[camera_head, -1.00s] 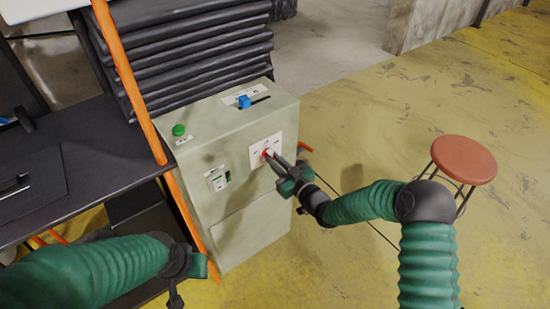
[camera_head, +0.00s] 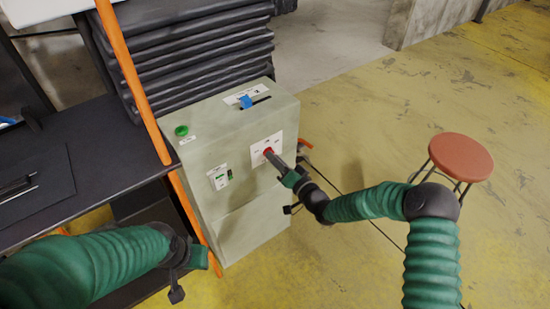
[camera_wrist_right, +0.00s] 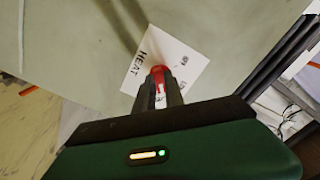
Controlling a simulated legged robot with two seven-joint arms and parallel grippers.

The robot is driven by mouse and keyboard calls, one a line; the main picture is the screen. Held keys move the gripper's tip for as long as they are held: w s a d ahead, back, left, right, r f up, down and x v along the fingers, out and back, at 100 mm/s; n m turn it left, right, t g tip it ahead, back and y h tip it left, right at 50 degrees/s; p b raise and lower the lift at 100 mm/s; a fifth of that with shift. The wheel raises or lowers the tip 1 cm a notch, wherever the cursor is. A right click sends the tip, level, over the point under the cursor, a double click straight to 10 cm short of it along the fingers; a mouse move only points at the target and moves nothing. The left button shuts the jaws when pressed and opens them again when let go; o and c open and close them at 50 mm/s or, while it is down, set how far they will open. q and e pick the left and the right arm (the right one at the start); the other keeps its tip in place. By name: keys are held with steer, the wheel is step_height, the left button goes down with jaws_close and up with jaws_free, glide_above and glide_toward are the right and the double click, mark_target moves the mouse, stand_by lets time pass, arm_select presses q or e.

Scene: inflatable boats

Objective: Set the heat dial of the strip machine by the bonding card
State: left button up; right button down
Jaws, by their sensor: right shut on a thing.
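The strip machine (camera_head: 235,195) is a pale green cabinet, with a white plate (camera_head: 262,146) on its front face. The red heat dial (camera_head: 268,152) sits on that plate; the right wrist view shows the dial (camera_wrist_right: 158,70) beside the printed word HEAT (camera_wrist_right: 138,62). My right gripper (camera_head: 275,160) is shut on the dial, and its fingers hide part of the dial and plate. My left gripper (camera_head: 188,275) is low at the lower left, away from the machine's dial; its jaws are not clear. I cannot make out a bonding card for certain.
A blue slider (camera_head: 246,102) and a green button (camera_head: 181,131) are on the machine's top. A small panel (camera_head: 220,177) is on its front. An orange post (camera_head: 135,85) and dark table (camera_head: 90,150) stand left. A red stool (camera_head: 460,157) stands on open floor at right.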

steer(key=shift+w+d+r+m, duration=0.1)
steer(key=shift+r+m, duration=0.05)
steer(key=shift+m, duration=0.45)
steer(key=shift+w+d+r+m, duration=0.1)
steer(key=shift+m, duration=0.5)
steer(key=c, duration=1.8)
jaws_free()
steer(key=o, duration=0.4)
steer(key=shift+f, duration=0.2)
steer(key=shift+c, duration=0.2)
steer(key=p+v, duration=0.3)
steer(key=v, duration=1.4)
